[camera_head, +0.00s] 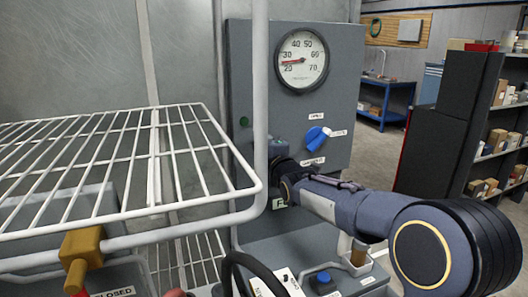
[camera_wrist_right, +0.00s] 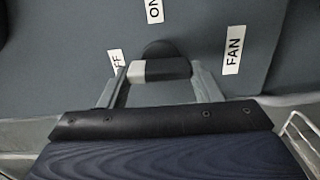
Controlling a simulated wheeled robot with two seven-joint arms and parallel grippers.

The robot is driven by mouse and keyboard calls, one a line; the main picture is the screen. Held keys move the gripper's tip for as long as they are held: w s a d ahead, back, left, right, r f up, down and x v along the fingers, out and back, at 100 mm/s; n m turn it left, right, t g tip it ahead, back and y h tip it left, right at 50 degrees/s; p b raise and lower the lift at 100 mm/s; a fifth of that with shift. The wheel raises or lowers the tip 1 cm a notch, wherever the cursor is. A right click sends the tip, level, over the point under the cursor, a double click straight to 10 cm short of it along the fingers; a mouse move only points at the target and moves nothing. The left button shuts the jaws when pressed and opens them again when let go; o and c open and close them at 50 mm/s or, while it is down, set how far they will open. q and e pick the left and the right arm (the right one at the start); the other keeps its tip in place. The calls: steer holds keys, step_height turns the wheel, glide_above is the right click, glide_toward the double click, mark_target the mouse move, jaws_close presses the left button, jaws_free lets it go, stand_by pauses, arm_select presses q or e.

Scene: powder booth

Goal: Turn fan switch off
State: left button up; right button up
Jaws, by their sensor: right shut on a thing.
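The fan switch (camera_wrist_right: 160,48) shows in the right wrist view as a dark round knob with a bar across it. The bar's pale end points left, toward the partly hidden OFF label (camera_wrist_right: 115,58). The ON label (camera_wrist_right: 154,11) is at the top and the FAN label (camera_wrist_right: 233,50) at the right. My right gripper (camera_wrist_right: 160,72) is shut on the switch bar, one finger at each end. In the head view my right arm reaches the grey control panel (camera_head: 255,70), and its wrist largely hides the switch. My left gripper is not in view.
The panel carries a round gauge (camera_head: 302,60), needle near 30, and a blue handle (camera_head: 317,138) close beside my right wrist. A shelf unit (camera_head: 455,120) stands at the right.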

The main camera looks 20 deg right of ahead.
steer(key=shift+f+n, duration=0.1)
steer(key=shift+n, duration=0.3)
steer(key=o, duration=1)
steer(key=s+p, duration=0.1)
steer(key=s, duration=0.7)
steer(key=shift+a, duration=0.25)
